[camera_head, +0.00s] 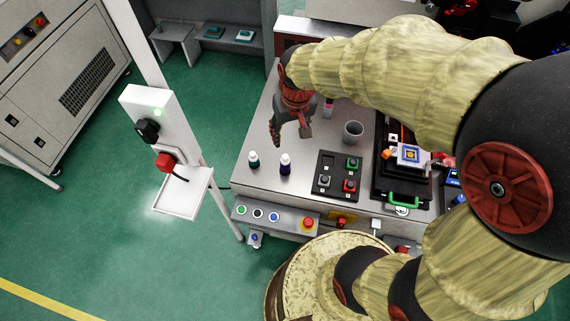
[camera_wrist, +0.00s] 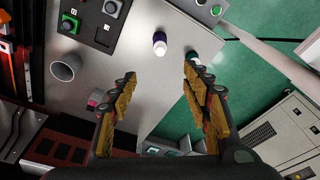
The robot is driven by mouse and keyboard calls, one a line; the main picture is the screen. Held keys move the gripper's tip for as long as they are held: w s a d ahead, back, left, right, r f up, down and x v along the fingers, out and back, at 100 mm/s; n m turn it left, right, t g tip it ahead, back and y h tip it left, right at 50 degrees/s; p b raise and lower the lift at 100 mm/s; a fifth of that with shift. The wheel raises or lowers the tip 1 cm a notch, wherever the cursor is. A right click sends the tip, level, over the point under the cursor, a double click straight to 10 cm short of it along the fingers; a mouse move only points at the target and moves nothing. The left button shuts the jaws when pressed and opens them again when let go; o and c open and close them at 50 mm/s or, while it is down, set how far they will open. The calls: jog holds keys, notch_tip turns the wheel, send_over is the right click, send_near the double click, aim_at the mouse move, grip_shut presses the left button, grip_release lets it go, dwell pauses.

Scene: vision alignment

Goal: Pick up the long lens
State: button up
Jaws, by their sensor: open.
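Two small lens-like cylinders stand upright on the grey table (camera_head: 262,190). The one with a dark purple body and white top (camera_head: 285,163) looks slightly taller; the other has a dark teal body and white top (camera_head: 253,160). Which is the long lens is hard to tell, though the purple one looks longer. In the wrist view the purple one (camera_wrist: 160,43) is beyond the fingertips, between their lines, and the teal one (camera_wrist: 193,58) is by the right fingertip. My gripper (camera_head: 290,138) is open and empty above the table, behind both cylinders; its fingers also show in the wrist view (camera_wrist: 160,72).
A grey cup (camera_head: 353,132) stands right of my gripper, with a pink-marked item (camera_head: 328,107) behind it. A black button panel (camera_head: 338,176) lies right of the cylinders. A black fixture (camera_head: 405,185) is further right. A white post (camera_head: 165,125) stands left of the table.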

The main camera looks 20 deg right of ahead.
jog(key=g, duration=0.1)
send_near(285, 155)
jog(key=shift+g, duration=0.5)
jog(key=f, duration=0.6)
jog(key=w+f, duration=0.1)
jog(key=f, duration=0.2)
jog(key=shift+f+b, duration=0.3)
jog(key=shift+b, duration=0.05)
jog(key=f+b, duration=0.1)
jog(key=f, duration=0.1)
jog(key=f+b, duration=0.1)
jog(key=f, duration=0.2)
jog(key=shift+s+f+b, duration=0.1)
jog(key=shift+s+b, duration=0.1)
jog(key=shift+b, duration=0.15)
jog(key=shift+c, duration=1.4)
grip_shut()
